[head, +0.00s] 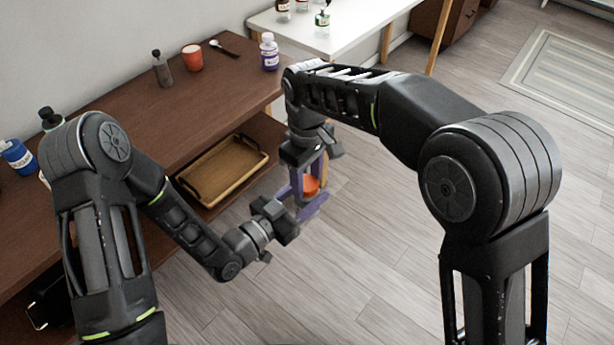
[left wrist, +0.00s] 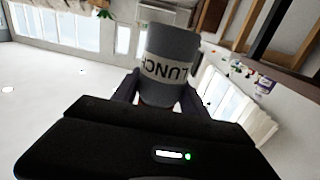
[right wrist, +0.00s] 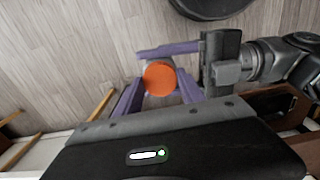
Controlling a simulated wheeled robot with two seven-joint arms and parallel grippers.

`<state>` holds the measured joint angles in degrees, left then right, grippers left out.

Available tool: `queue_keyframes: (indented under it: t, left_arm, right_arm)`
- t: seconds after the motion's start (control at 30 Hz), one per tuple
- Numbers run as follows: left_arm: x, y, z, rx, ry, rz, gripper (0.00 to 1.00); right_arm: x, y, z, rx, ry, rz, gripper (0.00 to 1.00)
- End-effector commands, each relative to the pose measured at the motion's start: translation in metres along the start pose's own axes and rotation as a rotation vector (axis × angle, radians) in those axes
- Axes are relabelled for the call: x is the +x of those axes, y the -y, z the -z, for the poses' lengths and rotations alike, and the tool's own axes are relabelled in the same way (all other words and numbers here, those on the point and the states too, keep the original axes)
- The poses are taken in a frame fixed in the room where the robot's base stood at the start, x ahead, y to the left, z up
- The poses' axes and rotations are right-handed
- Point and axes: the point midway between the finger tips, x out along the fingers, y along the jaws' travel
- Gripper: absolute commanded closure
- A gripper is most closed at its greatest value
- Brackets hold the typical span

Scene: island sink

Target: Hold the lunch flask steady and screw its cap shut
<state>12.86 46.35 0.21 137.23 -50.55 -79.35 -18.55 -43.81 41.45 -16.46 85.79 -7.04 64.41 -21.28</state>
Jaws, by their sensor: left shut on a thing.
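The lunch flask (left wrist: 170,62) is a grey cylinder marked LUNCH in the left wrist view. Its orange cap (right wrist: 159,78) faces the right wrist camera and shows in the head view (head: 312,185). My left gripper (head: 312,206), with purple fingers, is shut on the flask and holds it in the air past the counter's edge. My right gripper (right wrist: 160,74) is over the cap, a finger on either side of it. It looks open; I cannot tell if the fingers touch the cap. In the head view the fingers hide most of the flask.
The brown counter (head: 125,115) holds an orange cup (head: 192,57), a dark bottle (head: 161,69), a purple bottle (head: 269,52) and a blue container (head: 17,157). A wooden tray (head: 225,170) lies on the lower shelf. A white table (head: 350,30) stands behind. The floor beside the counter is clear.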

Motion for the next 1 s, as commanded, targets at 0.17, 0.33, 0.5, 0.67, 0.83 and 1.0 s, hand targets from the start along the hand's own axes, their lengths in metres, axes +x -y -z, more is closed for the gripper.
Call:
queue_keyframes:
  t: [0.17, 0.33, 0.5, 0.67, 0.83, 1.0]
  left_arm:
    - [0.0001, 0.0000, 0.0004, 0.000, -0.001, 0.000, 1.00]
    - [0.0001, 0.0000, 0.0004, 0.000, -0.001, 0.000, 1.00]
    - [0.0001, 0.0000, 0.0003, 0.000, -0.001, 0.000, 1.00]
    - [0.0001, -0.0001, 0.0003, 0.000, -0.001, 0.000, 1.00]
    - [0.0000, -0.0001, 0.0003, 0.000, -0.001, 0.000, 1.00]
    - [0.0001, -0.0001, 0.0003, 0.000, -0.001, 0.000, 1.00]
  right_arm:
    - [-0.0003, -0.0001, 0.0001, 0.000, 0.000, 0.000, 0.72]
    - [-0.0003, -0.0002, 0.0001, 0.000, -0.001, 0.000, 0.86]
    - [-0.0004, -0.0002, 0.0001, 0.000, -0.001, 0.000, 1.00]
    - [-0.0004, -0.0003, 0.0001, 0.009, -0.001, 0.000, 1.00]
    - [-0.0004, -0.0003, 0.0001, 0.009, -0.001, -0.001, 0.51]
    - [-0.0004, -0.0002, 0.0001, 0.009, -0.001, 0.000, 0.37]
